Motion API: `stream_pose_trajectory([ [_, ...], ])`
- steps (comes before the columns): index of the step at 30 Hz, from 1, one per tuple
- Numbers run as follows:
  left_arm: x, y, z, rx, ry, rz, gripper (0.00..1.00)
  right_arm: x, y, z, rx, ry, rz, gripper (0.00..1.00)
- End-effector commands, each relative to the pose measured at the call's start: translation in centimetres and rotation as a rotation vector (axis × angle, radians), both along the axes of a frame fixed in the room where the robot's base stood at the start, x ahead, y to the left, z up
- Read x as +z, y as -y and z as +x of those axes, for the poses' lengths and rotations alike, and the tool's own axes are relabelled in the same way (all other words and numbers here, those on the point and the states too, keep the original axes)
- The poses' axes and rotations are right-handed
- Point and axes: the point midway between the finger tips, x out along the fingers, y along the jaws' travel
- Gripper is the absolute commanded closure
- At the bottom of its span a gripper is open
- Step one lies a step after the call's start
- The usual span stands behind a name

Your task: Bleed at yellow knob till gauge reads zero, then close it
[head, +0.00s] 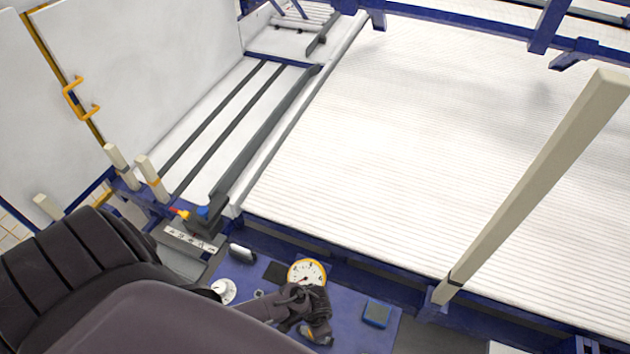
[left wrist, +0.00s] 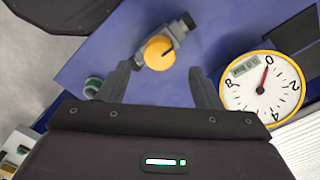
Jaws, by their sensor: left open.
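The yellow knob (left wrist: 158,52) sits on a grey metal valve fitting on the blue panel. It has a dark mark on its face. In the left wrist view it lies ahead of and between the fingers of my left gripper (left wrist: 160,72), which are open with a gap on both sides. In the head view my left gripper (head: 308,312) is over the panel, and only part of the yellow knob (head: 318,338) shows. The round gauge (left wrist: 262,92), white with a yellow rim, has a red needle pointing near the 0 mark. It also shows in the head view (head: 306,271). My right gripper is out of view.
The blue panel (head: 350,325) also carries a white dial (head: 223,290) and a small blue box (head: 376,313). A wide white ribbed bed (head: 400,150) fills the space beyond. A tall beige post (head: 535,190) rises at right. My arm covers the lower left.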

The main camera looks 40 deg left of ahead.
Motion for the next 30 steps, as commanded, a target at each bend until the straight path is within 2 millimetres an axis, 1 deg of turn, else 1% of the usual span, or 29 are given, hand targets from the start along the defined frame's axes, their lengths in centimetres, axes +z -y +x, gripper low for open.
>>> stream_pose_trajectory([
  [1, 1.0, 0.0, 0.0, -0.001, 0.001, -0.001, 0.41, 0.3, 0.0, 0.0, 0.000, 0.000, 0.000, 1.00],
  [6, 2.7, 0.0, 0.0, 0.000, -0.001, -0.001, 0.41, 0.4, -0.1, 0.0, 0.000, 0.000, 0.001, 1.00],
  [13, 3.3, 0.0, 0.0, 0.000, 0.000, 0.000, 0.41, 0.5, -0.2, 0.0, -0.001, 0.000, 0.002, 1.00],
  [24, 3.3, 0.0, 0.0, 0.000, 0.000, 0.000, 0.41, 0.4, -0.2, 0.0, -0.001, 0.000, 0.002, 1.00],
  [26, 3.0, 0.0, -0.1, 0.003, -0.002, -0.001, 0.41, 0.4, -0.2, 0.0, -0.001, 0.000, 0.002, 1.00],
  [29, 1.2, -0.2, -1.0, 0.030, -0.005, -0.014, 0.41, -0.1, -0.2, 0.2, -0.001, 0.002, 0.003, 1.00],
  [30, 0.0, -0.4, -1.6, 0.047, -0.004, -0.023, 0.41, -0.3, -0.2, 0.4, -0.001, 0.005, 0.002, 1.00],
])
